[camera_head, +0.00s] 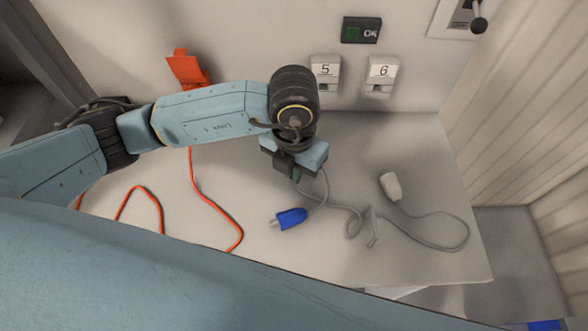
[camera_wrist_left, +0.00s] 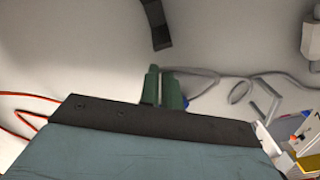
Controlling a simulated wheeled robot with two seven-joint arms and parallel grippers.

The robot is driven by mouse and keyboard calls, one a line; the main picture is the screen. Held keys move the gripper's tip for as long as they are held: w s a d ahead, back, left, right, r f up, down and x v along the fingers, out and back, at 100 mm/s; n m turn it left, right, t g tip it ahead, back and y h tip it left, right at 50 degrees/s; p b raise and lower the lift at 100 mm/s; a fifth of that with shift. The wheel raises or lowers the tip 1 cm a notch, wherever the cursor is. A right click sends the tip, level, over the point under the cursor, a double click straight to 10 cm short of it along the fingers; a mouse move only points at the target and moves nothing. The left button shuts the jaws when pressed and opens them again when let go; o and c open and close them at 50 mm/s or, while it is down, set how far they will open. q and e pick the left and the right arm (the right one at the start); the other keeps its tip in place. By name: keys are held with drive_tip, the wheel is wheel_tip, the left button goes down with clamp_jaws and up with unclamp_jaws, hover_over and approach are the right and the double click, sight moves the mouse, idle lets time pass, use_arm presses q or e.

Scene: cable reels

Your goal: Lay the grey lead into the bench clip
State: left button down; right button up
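The grey lead (camera_head: 435,248) lies in loops on the bench (camera_head: 445,195). It has a blue plug (camera_head: 291,219) at one end and a pale connector (camera_head: 391,186) at the other. My left gripper (camera_head: 295,177) is low over the bench, just above the blue plug in the picture. In the left wrist view its green fingers (camera_wrist_left: 163,88) are close together, and the grey lead (camera_wrist_left: 207,73) runs up to them; they appear shut on it. A dark bracket (camera_wrist_left: 157,24) shows beyond the fingers; I cannot tell if it is the bench clip. My right gripper is out of view.
An orange cord (camera_head: 205,195) lies on the left of the bench. An orange part (camera_head: 186,68) is at the wall behind my arm. Sockets 5 (camera_head: 325,72) and 6 (camera_head: 381,75) and an OK display (camera_head: 361,31) are on the wall.

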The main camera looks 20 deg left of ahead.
use_arm(q)
drive_tip(key=shift+r+p, duration=1.3)
drive_tip(key=shift+r, duration=0.9)
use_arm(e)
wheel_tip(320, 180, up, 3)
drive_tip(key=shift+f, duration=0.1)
use_arm(q)
drive_tip(key=shift+f, duration=0.1)
drive_tip(key=shift+w+d+f+m+b, duration=0.2)
drive_tip(key=shift+w+m+b, duration=0.3)
drive_tip(key=shift+b, duration=0.25)
drive_tip(key=w+b, duration=0.1)
drive_tip(key=m+b, duration=0.1)
drive_tip(key=w+d+m+b, duration=0.1)
drive_tip(key=shift+w+f, duration=0.25)
drive_tip(key=shift+w, duration=0.05)
drive_tip(key=shift+w+d+f+m+b, duration=0.1)
drive_tip(key=shift+w+d+m+b, duration=0.1)
drive_tip(key=shift+w+m+b, duration=0.5)
drive_tip(key=shift+w+d+f+m+b, duration=0.1)
drive_tip(key=shift+w+d+m+b, duration=0.1)
drive_tip(key=shift+w+m+b, duration=0.4)
drive_tip(key=shift+b, duration=0.3)
drive_tip(key=shift+d+r, duration=0.1)
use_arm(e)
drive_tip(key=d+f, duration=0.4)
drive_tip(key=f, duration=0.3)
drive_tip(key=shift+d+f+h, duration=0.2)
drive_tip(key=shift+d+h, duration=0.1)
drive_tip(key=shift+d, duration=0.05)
